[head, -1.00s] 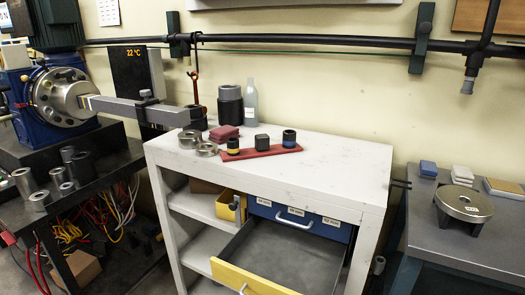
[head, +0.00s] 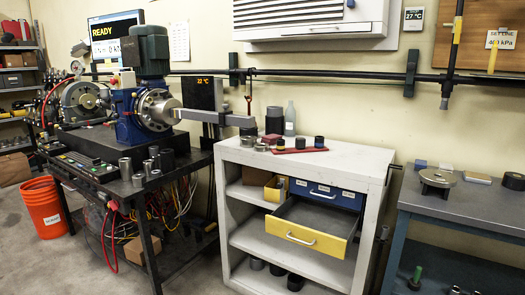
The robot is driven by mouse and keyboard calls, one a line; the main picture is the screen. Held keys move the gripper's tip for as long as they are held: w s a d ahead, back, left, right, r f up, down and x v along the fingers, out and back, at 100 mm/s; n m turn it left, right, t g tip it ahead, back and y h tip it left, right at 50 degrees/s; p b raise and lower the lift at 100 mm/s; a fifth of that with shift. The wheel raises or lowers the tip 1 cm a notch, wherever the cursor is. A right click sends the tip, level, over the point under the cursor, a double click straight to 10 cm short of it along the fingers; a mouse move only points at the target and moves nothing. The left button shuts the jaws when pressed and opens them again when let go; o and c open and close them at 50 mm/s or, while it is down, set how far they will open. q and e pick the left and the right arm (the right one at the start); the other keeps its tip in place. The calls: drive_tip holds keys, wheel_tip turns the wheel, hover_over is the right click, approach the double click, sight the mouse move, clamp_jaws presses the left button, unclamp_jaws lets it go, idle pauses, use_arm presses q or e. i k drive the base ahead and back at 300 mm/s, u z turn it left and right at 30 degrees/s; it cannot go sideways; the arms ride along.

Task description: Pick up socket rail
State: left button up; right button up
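The socket rail (head: 302,150) is a thin red strip lying on top of the white bench (head: 345,158). Several dark sockets stand on it; the one at its left end (head: 281,145) and the one at its right end (head: 319,142) have coloured bands, and a plain dark one (head: 300,143) stands between. The rail lies apart from the grippers; neither gripper nor arm shows in the head view.
The bench's yellow-fronted drawer (head: 300,237) is pulled out. Steel rings, a red block (head: 271,139), a dark cylinder (head: 275,120) and a bottle (head: 290,118) stand near the rail. A torque machine (head: 130,118) is left; a grey table (head: 465,200) is right.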

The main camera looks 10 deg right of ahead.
sight(300, 147)
drive_tip(key=u, duration=0.6)
drive_tip(key=i, duration=2.25)
drive_tip(key=z, duration=0.75)
